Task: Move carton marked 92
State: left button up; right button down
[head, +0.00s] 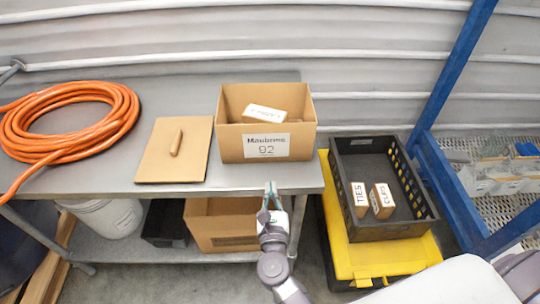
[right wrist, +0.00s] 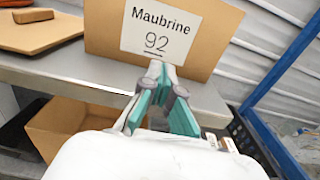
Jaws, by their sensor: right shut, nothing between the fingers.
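The carton marked 92 (head: 240,152) is an open-topped cardboard box on the right end of the metal bench. Its front label reads "Maubrine 92". Inside it lies a small box with a white label (head: 265,113). My right gripper (head: 271,186) is shut and empty, just in front of the carton's front face at the bench's front edge. In the right wrist view the gripper (right wrist: 158,68) points at the carton's front (right wrist: 205,35), below the label; I cannot tell if the tips touch it. My left gripper is not in view.
A flat wooden lid with a handle (head: 150,165) and an orange hose coil (head: 128,105) lie left on the bench (head: 205,85). Right, a black crate (head: 395,228) holding boxes labelled TIES and CLIPS sits on a yellow lid (head: 345,262). Another carton (head: 200,228) stands on the lower shelf. A blue frame (head: 452,75) stands far right.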

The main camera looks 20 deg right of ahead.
aim_at(269, 149)
jog(key=x, duration=1.2)
jog(key=shift+w, duration=0.2)
jog(key=shift+w, duration=0.1)
